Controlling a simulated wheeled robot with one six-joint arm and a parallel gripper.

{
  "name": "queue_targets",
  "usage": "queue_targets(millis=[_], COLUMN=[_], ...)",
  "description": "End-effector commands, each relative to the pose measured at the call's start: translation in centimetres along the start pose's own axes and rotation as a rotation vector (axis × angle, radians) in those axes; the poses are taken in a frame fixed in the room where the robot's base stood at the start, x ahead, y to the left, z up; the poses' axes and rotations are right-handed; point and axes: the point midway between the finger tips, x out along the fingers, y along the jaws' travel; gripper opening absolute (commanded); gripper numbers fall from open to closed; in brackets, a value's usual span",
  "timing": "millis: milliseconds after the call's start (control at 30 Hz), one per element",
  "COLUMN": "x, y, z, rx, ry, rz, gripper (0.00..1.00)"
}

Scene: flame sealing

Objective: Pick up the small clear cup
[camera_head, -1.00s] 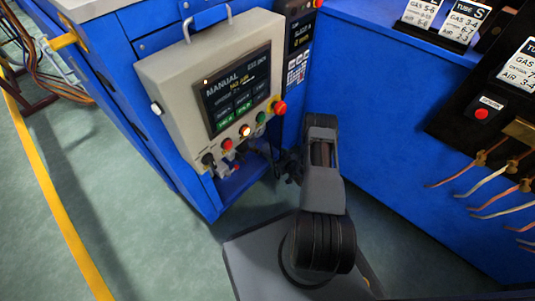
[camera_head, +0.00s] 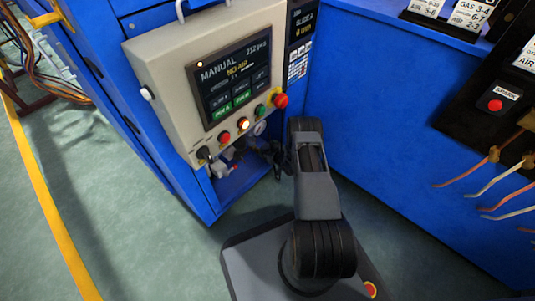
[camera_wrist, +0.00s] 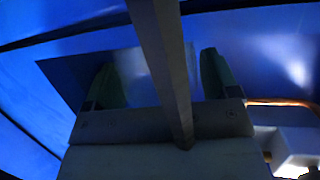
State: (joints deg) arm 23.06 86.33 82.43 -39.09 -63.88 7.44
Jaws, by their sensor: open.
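I cannot clearly make out the small clear cup in either view. A small pale fitting (camera_head: 218,170) shows in the dark opening under the control panel in the head view; it is too small to tell whether it is the cup. My gripper (camera_wrist: 157,62) is open in the wrist view, its two dark green fingers apart with nothing seen between them. A grey bar crosses in front of the middle of it and hides part of the gap. In the head view my arm reaches into the opening beside the panel, and the gripper end is dark and hard to read.
The beige control panel (camera_head: 213,82) overhangs the opening. Blue cabinet walls (camera_head: 385,120) close in on the right. In the wrist view, a copper tube (camera_wrist: 283,103) and a white part (camera_wrist: 292,165) lie at right.

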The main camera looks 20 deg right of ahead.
Motion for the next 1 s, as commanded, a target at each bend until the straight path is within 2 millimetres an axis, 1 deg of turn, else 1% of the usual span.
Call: queue_targets(millis=[100,133,400,500,733,833,900,1000], x=[-0.1,-0.1,-0.1,-0.1,-0.1,-0.4,-0.7,-1.2], y=[0.0,0.0,0.0,0.0,0.0,0.1,0.1,0.0], z=[-0.1,-0.1,-0.1,-0.1,-0.2,-0.6,-1.3,-3.1], rx=[0.0,0.0,-0.001,-0.001,-0.001,-0.002,-0.003,-0.004], ry=[0.0,0.0,0.0,0.0,0.001,0.001,0.001,0.002], rz=[0.0,0.0,0.0,0.0,0.0,-0.002,-0.004,-0.006], gripper=[0.81,0.79,0.53,0.45,0.45,0.45,0.45,0.45])
